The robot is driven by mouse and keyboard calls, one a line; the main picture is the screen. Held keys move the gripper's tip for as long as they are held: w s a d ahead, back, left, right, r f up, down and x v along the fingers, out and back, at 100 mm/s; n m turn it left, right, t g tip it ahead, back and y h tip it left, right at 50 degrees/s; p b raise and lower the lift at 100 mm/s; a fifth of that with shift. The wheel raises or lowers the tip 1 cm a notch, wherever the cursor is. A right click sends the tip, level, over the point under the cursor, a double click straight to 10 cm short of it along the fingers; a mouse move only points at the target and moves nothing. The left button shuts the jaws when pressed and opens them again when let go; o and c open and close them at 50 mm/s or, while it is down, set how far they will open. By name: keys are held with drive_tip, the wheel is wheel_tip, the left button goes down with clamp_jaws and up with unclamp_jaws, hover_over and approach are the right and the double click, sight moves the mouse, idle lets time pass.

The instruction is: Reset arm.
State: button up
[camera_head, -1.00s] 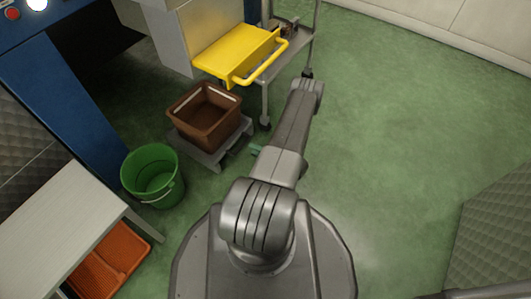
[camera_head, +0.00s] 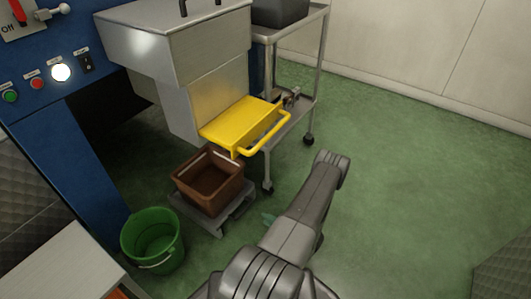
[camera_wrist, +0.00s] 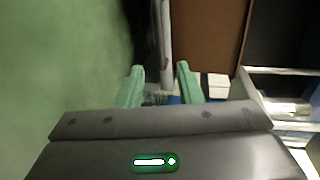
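My arm reaches forward from the bottom of the head view, over the green floor. My gripper shows in the wrist view (camera_wrist: 161,84), its two pale green fingers apart with nothing held between them.
A brown crate (camera_head: 192,192) stands on the dolly (camera_head: 232,220), below a yellow tray (camera_head: 238,121) on the machine. A green bucket (camera_head: 151,262) stands at left. A metal trolley (camera_head: 322,55) stands behind.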

sight(244, 209)
drive_tip(key=b+x, duration=0.4)
drive_tip(key=x, duration=0.9)
drive_tip(key=shift+w+a, duration=0.15)
drive_tip(key=shift+a, duration=0.1)
drive_tip(key=p+v, duration=0.4)
drive_tip(key=v, duration=0.9)
drive_tip(key=b+x, duration=0.4)
drive_tip(key=x, duration=0.9)
drive_tip(key=shift+a+f, duration=0.1)
drive_tip(key=shift+f, duration=0.05)
drive_tip(key=v, duration=0.3)
drive_tip(key=f+v, duration=0.1)
drive_tip(key=v, duration=0.4)
drive_tip(key=shift+d+f, duration=0.25)
drive_tip(key=shift+d, duration=0.2)
drive_tip(key=p+v, duration=0.3)
drive_tip(key=v, duration=1.1)
drive_tip(key=shift+s, duration=0.3)
